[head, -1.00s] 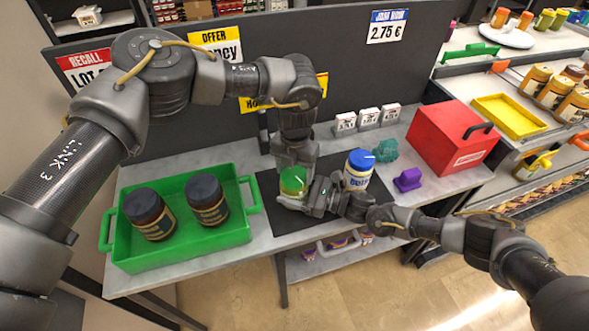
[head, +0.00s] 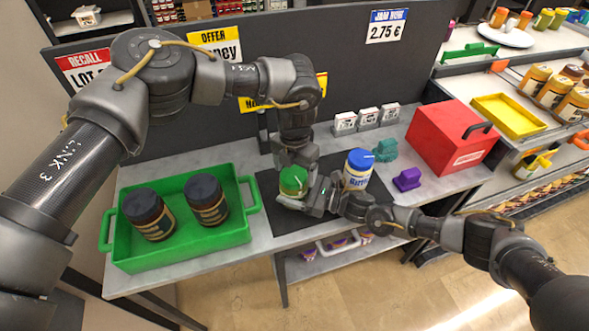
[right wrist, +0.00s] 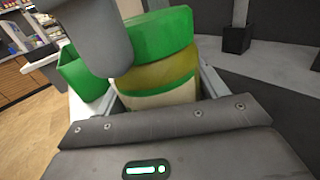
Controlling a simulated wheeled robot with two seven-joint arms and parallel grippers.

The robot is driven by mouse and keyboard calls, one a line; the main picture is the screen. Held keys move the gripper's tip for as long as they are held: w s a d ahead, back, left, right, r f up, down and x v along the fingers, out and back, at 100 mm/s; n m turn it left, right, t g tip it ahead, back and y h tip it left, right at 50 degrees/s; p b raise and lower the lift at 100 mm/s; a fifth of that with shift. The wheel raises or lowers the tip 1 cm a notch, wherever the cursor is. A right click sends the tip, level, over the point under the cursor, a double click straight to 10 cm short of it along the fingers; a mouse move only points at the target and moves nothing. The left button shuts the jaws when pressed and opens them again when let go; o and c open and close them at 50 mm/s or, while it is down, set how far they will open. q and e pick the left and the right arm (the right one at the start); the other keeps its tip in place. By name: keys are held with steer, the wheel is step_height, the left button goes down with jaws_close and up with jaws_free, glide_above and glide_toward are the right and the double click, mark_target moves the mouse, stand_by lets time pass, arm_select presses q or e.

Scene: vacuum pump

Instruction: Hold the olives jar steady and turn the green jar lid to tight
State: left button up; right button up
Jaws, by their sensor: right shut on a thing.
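The olives jar (right wrist: 160,85) stands on the dark mat, its upper part showing in the right wrist view. Its green lid (head: 293,181) sits on top and fills the upper middle of the right wrist view (right wrist: 152,33), looking slightly tilted there. My right gripper (head: 303,198) is shut around the jar's body from the right, below the lid. My left gripper (head: 294,160) points down from above at the lid. Its fingertips are small and partly hidden, so I cannot tell whether they touch the lid.
A green tray (head: 180,255) with two dark jars is at left. A red box (head: 455,137), a purple block (head: 407,180) and a teal object (head: 385,150) lie to the right.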

mark_target(295, 174)
arm_select(q)
steer(key=shift+o, duration=0.3)
steer(key=shift+r, duration=0.1)
step_height(295, 174, up, 12)
stand_by(0.4)
arm_select(e)
steer(key=o, duration=1.4)
steer(key=shift+d, duration=0.1)
steer(key=v, duration=1.2)
steer(key=shift+s, duration=0.1)
